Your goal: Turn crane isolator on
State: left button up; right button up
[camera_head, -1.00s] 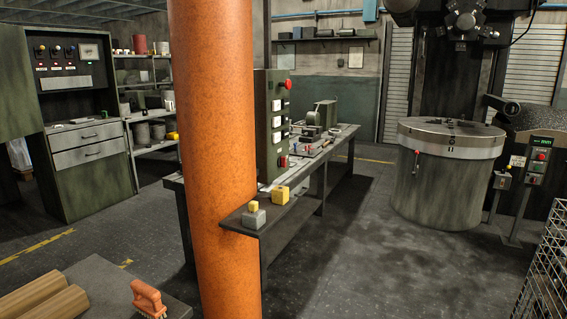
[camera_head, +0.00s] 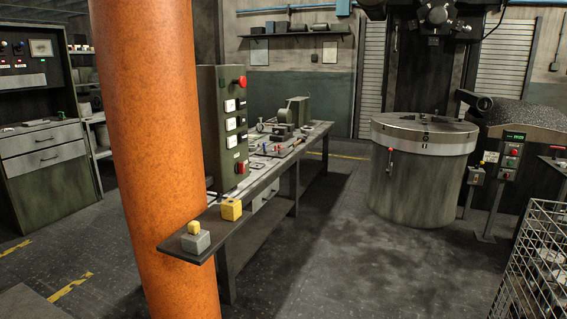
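No label reading crane isolator is legible in this view, so I cannot tell which switch it is. A green control box (camera_head: 223,128) stands upright on the workbench at centre. It has a red mushroom button (camera_head: 240,81) at its top, several white and black switches down its face, and a red switch (camera_head: 241,168) near the bottom. A dark cabinet (camera_head: 45,165) at the left carries small knobs and lamps (camera_head: 12,64) on its upper panel. A pedestal control box (camera_head: 513,157) with a green display and red button stands at the right. Neither of my grippers is in view.
An orange pillar (camera_head: 155,180) stands close in front, hiding part of the cabinet and bench. The bench (camera_head: 280,190) holds yellow and grey blocks. A large round machine table (camera_head: 422,175) stands behind. A wire crate (camera_head: 535,270) is at lower right. Floor between bench and crate is clear.

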aim_at(240, 167)
jog(key=i+l+z, duration=0.25)
jog(key=i, duration=0.3)
jog(key=i+l+z, duration=0.3)
jog(key=i, duration=0.2)
jog(key=i+z, duration=0.25)
jog(key=i, duration=0.3)
jog(key=i+u, duration=0.4)
jog(key=i+l+u, duration=0.2)
jog(key=u, duration=0.25)
jog(key=i+l+u, duration=0.6)
jog(key=u, duration=0.25)
